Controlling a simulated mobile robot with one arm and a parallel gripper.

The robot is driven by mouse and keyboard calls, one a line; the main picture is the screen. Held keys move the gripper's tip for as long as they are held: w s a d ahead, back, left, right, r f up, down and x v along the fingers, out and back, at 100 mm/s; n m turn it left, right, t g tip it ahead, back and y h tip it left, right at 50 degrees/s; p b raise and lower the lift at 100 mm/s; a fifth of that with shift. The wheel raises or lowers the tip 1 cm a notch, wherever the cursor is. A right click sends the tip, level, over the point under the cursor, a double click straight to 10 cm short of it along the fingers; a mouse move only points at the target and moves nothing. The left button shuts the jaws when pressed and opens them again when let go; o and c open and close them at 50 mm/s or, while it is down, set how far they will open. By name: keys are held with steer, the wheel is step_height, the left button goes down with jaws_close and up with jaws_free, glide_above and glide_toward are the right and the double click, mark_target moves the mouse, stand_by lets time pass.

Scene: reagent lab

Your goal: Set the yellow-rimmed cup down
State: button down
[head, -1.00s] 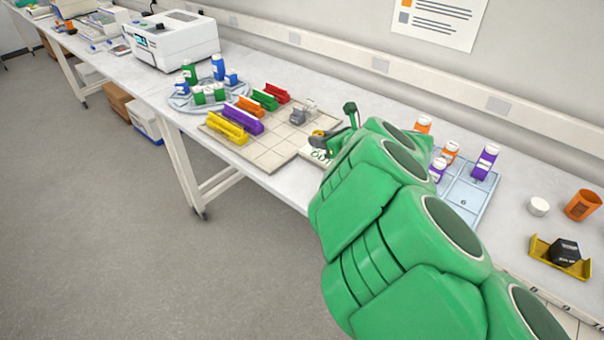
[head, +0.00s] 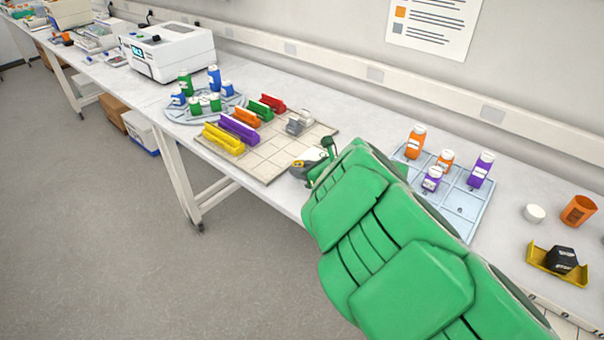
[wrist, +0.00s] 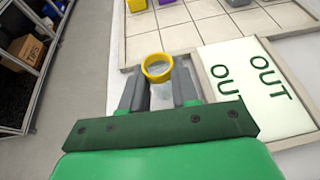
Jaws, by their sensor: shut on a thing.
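The yellow-rimmed cup (wrist: 157,68) is between the two grey fingers of my gripper (wrist: 158,88) in the wrist view. The gripper is shut on it, and the fingers hide its sides. Its yellow ring faces the camera and its inside looks pale grey. The cup shows beside the cream OUT panel (wrist: 258,88), close to the near edge of the tiled board (wrist: 195,32). I cannot tell whether its base touches anything. In the head view my gripper (head: 303,168) is small and partly hidden by my green arm, near the board's front right corner.
Yellow (head: 223,139), purple (head: 239,128), orange, green and red racks stand on the tiled board, with a grey object (head: 298,123) at its back. A blue-grey tray (head: 470,205) with orange and purple bottles is to the right.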

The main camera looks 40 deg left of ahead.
steer(key=shift+f, duration=0.9)
steer(key=shift+f, duration=0.15)
steer(key=c, duration=0.8)
jaws_free()
steer(key=shift+c, duration=0.2)
steer(key=shift+v, duration=6.1)
